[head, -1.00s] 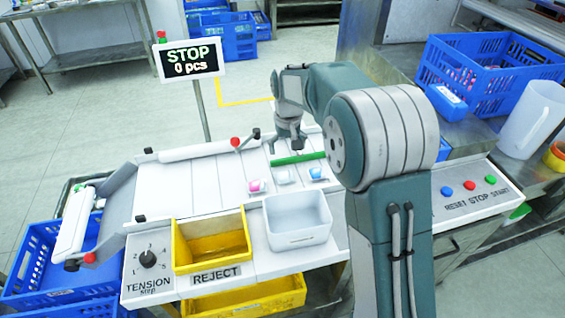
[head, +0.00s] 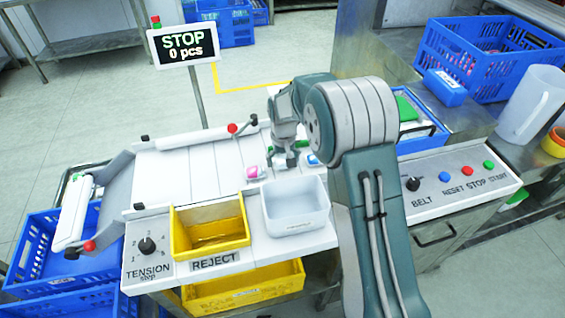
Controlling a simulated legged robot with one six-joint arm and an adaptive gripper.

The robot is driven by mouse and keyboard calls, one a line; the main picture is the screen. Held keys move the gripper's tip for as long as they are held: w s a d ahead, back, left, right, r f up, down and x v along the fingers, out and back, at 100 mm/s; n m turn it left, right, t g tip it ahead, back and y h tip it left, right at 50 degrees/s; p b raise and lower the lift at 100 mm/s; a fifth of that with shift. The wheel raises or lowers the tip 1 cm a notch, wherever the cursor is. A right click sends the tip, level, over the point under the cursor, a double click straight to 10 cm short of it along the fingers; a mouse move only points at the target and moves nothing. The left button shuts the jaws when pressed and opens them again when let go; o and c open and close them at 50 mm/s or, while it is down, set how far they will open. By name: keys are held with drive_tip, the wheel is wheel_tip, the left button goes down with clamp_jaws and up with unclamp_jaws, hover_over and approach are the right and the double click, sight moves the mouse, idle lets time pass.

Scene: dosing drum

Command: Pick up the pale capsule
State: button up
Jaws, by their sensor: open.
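My gripper (head: 291,161) is open, pointing down low over the white belt table (head: 200,160). It is between a pink-and-white capsule (head: 253,173) on its left and a blue-and-white capsule (head: 313,159) on its right. The pale capsule cannot be made out clearly now; its spot in the row is at the gripper's fingers, which seem to cover it. I cannot tell whether the fingers touch it.
A white bin (head: 296,233) stands just in front of the gripper, with a yellow reject bin (head: 222,250) to its left. A button panel (head: 450,190) and a blue tray (head: 424,136) lie right of my arm. A STOP sign (head: 187,46) stands behind.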

drive_tip(key=c, duration=0.8)
drive_tip(key=shift+r, duration=0.7)
drive_tip(key=s+d+r, duration=0.1)
drive_tip(key=s+r, duration=0.3)
drive_tip(key=s+d+r, duration=0.1)
drive_tip(key=s+r, duration=0.2)
drive_tip(key=s, duration=0.2)
drive_tip(key=s+d+r, duration=0.1)
drive_tip(key=s+r, duration=0.3)
drive_tip(key=shift+s+d+r, duration=0.25)
drive_tip(key=shift+s+r, duration=0.05)
drive_tip(key=shift+r, duration=0.05)
